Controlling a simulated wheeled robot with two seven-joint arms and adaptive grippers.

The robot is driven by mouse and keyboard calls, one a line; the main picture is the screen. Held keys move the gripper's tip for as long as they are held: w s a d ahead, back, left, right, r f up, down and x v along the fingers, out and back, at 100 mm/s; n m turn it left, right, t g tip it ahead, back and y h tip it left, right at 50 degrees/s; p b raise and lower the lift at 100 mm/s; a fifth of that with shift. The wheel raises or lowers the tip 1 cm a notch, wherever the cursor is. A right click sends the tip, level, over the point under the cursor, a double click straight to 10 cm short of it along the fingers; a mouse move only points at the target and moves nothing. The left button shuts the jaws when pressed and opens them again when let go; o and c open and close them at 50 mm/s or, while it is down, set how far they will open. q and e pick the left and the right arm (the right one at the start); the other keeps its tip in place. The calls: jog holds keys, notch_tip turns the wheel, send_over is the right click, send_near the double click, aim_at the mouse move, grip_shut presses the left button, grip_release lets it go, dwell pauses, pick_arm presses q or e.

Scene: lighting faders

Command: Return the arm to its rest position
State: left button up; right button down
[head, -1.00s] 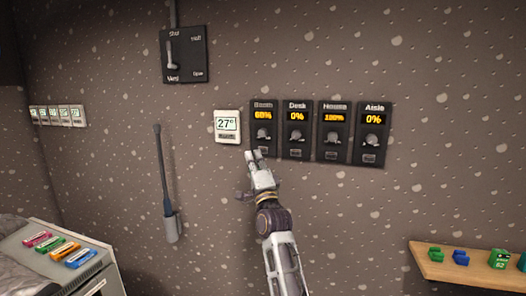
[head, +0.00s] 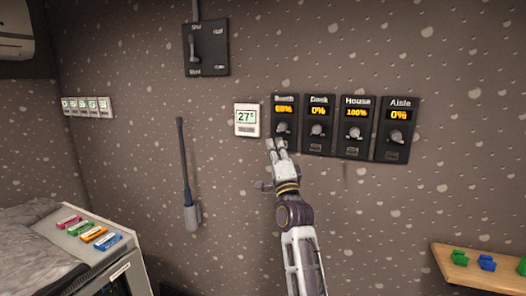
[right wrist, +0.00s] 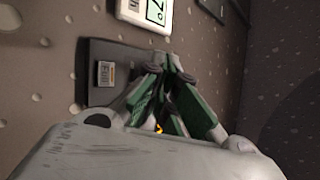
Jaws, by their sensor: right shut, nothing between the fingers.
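My right gripper (head: 276,146) is shut and empty. In the head view its fingertips are just below the knob of the leftmost fader panel, "Booth" (head: 284,103), and cover that panel's lower part. I cannot tell whether they touch it. Booth's display looks like 60%. To its right are the panels "Desk" (head: 318,110) at 0%, "House" (head: 356,112) at 100% and "Aisle" (head: 398,114) at 0%. In the right wrist view the shut fingers (right wrist: 165,75) are in front of a dark panel (right wrist: 95,60). My left gripper is not in view.
A 27° thermostat (head: 247,131) is left of the panels. A black lever box (head: 206,60) and a dark wand in a holder (head: 190,215) are further left. A wooden shelf (head: 455,276) is at lower right, a machine with coloured tags (head: 92,262) at lower left.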

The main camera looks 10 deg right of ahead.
jog(key=a+f, duration=0.2)
jog(key=f, duration=0.1)
jog(key=shift+w+g, duration=0.1)
jog(key=shift+g, duration=0.2)
jog(key=shift+w+d+r+b, duration=0.1)
jog(key=shift+w+d+b, duration=0.2)
jog(key=shift+w+d, duration=0.7)
jog(key=shift+w+d+r+b, duration=0.1)
jog(key=shift+w+d+b, duration=0.15)
jog(key=shift+w+d, duration=0.75)
jog(key=shift+w+a, duration=0.2)
jog(key=shift+a, duration=0.05)
